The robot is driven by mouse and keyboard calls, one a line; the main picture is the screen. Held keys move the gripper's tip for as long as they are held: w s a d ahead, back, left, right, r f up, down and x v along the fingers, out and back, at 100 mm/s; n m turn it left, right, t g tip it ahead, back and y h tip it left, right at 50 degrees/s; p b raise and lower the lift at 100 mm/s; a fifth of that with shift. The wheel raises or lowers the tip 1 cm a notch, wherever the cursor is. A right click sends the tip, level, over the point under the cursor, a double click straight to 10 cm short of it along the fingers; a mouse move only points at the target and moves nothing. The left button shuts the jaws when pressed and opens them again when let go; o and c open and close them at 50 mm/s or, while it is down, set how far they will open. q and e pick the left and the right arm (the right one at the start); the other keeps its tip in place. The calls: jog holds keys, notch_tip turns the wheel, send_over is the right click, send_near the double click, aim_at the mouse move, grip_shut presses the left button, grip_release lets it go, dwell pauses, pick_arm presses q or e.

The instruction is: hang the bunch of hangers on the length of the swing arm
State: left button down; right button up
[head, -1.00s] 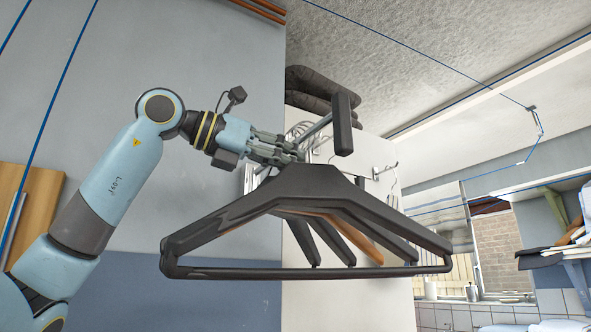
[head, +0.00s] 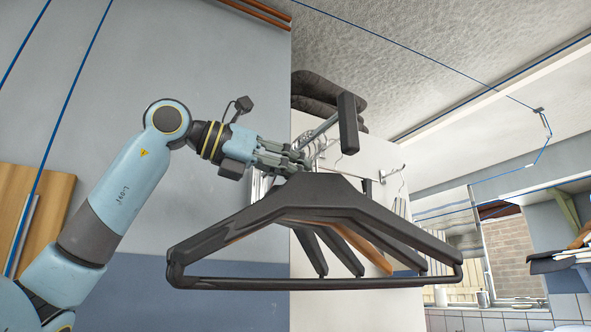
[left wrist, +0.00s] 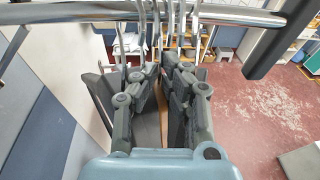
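The bunch of hangers (head: 315,205), several black ones and a brown one, hangs crossbars down in the head view. My left gripper (head: 300,162) is at the necks of the bunch; in the left wrist view its fingers (left wrist: 162,75) close around the bunch from both sides. The swing arm (head: 326,127) is a metal rod with a black end piece (head: 348,123). In the left wrist view the chrome rod (left wrist: 90,14) crosses above the fingers, and wire hooks (left wrist: 143,35) reach up to it. Whether every hook is over it, I cannot tell. My right gripper is not in view.
A white panel (head: 345,300) stands behind the hangers, with a small wall rail (head: 385,172) holding other hooks. Dark rolled items (head: 325,90) sit on top of it. A window (head: 508,250) and shelf are at right. Red floor (left wrist: 250,115) lies below.

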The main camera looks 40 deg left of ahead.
pick_arm(q)
jog(key=shift+f, duration=0.1)
jog(key=c, duration=1.4)
grip_release()
jog(key=shift+f, duration=0.1)
